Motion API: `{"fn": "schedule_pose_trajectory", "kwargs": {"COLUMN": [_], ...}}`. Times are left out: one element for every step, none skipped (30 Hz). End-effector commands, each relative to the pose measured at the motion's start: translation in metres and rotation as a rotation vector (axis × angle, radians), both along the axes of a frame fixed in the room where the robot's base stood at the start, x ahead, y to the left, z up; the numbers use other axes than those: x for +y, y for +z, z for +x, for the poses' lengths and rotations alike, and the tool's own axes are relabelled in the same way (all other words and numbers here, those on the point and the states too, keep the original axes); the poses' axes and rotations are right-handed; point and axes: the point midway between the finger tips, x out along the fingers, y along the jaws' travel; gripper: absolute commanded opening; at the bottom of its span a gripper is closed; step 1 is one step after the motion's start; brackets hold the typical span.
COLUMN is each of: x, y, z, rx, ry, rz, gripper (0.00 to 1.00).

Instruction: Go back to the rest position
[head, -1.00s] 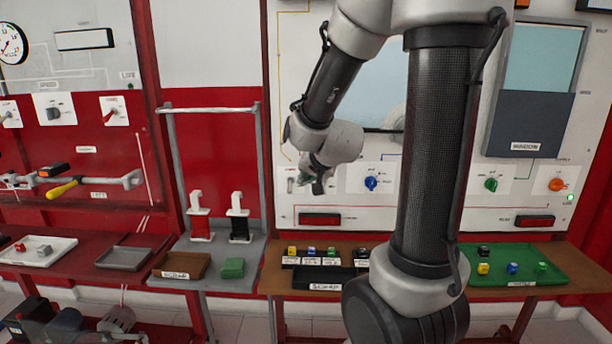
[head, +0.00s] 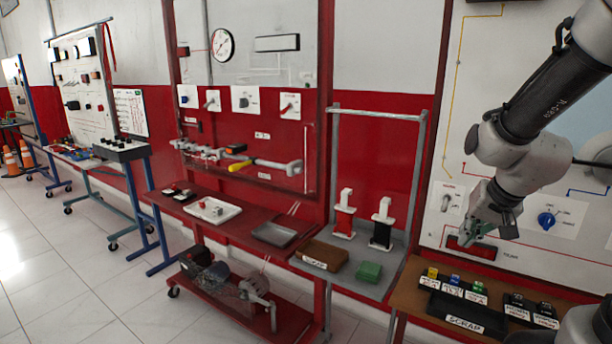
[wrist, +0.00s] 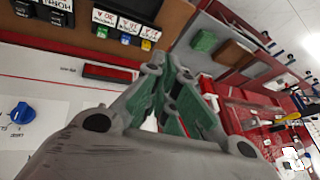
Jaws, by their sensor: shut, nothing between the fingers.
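My gripper (head: 478,236) is at the right of the head view, in front of the white panel with the blue knob (head: 546,220). It is above the brown bench (head: 408,286). In the wrist view my gripper (wrist: 172,66) shows its green fingers together with nothing between them. The blue knob also shows at the left of the wrist view (wrist: 21,112).
On the brown bench are a black scrap tray (head: 466,316) and several small labelled blocks. To the left are a grey stand with a brown box (head: 326,253) and a green block (head: 369,271), then a red trolley (head: 240,245). Open tiled floor lies at the left.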

Motion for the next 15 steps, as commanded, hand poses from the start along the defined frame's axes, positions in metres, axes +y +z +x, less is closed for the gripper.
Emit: {"fn": "schedule_pose_trajectory", "kwargs": {"x": [0.006, 0.009, 0.012, 0.012, 0.012, 0.012, 0.011, 0.010, 0.009, 0.008, 0.008, 0.008, 0.008, 0.009, 0.010], "y": [0.008, 0.013, 0.021, 0.028, 0.035, 0.044, 0.050, 0.057, 0.065, 0.070, 0.075, 0.082, 0.086, 0.089, 0.093], "z": [-0.023, -0.039, -0.061, -0.076, -0.092, -0.110, -0.122, -0.133, -0.144, -0.150, -0.154, -0.157, -0.157, -0.158, -0.159], "rx": [0.054, 0.094, 0.141, 0.172, 0.196, 0.224, 0.235, 0.241, 0.240, 0.232, 0.215, 0.187, 0.165, 0.147, 0.126], "ry": [0.070, 0.118, 0.178, 0.219, 0.253, 0.295, 0.319, 0.338, 0.356, 0.365, 0.369, 0.374, 0.376, 0.377, 0.379], "rz": [-0.015, -0.027, -0.048, -0.065, -0.082, -0.106, -0.123, -0.140, -0.161, -0.173, -0.186, -0.200, -0.207, -0.210, -0.214], "gripper": [0.00, 0.00, 0.00, 0.00, 0.00, 0.00, 0.00, 0.00, 0.00, 0.00, 0.00, 0.00, 0.00, 0.00, 0.00]}}
